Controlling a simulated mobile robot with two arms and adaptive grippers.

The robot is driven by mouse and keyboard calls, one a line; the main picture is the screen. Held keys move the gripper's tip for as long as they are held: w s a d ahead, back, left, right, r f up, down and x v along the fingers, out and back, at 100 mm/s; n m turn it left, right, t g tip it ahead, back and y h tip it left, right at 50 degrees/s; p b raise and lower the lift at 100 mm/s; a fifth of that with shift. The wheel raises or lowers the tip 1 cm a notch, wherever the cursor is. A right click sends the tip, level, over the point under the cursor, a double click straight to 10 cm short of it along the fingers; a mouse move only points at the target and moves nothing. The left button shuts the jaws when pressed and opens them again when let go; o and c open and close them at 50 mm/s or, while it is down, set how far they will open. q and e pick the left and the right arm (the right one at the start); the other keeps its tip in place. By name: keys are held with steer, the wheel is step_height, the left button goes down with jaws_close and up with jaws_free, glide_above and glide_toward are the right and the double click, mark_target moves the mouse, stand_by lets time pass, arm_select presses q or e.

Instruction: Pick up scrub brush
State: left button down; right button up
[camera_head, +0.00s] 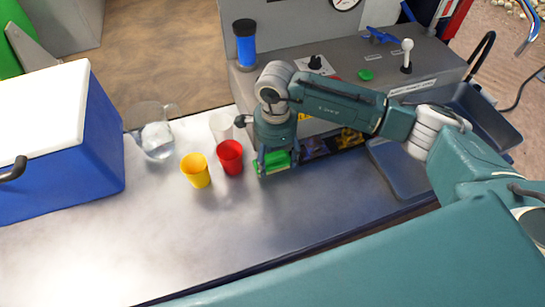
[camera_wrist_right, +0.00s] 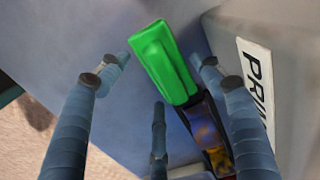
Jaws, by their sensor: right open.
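The scrub brush, a green block with a raised grip (camera_head: 272,162), lies on the metal counter (camera_head: 250,225) by the base of the control console. It also shows in the right wrist view (camera_wrist_right: 163,62), near the middle. My right gripper (camera_head: 279,156) points down over the brush and partly hides it in the head view. In the wrist view its fingers (camera_wrist_right: 160,62) are spread, with the brush between and beyond the fingertips. No clear contact shows. My left gripper is out of view.
A red cup (camera_head: 230,158), a yellow cup (camera_head: 196,171), a clear cup (camera_head: 221,128) and a glass pitcher (camera_head: 156,140) stand left of my right gripper. A blue cooler (camera_head: 100,135) is farther left. The console (camera_head: 350,75) rises behind. The front counter is clear.

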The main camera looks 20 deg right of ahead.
mark_target(275, 157)
steer(key=shift+f, duration=0.9)
steer(key=shift+c, duration=0.5)
steer(key=c, duration=0.9)
steer(key=shift+r, duration=0.15)
steer(key=shift+w+r, duration=0.1)
steer(key=shift+r, duration=0.55)
steer(key=shift+r+b, duration=2.5)
steer(key=shift+r, duration=6.75)
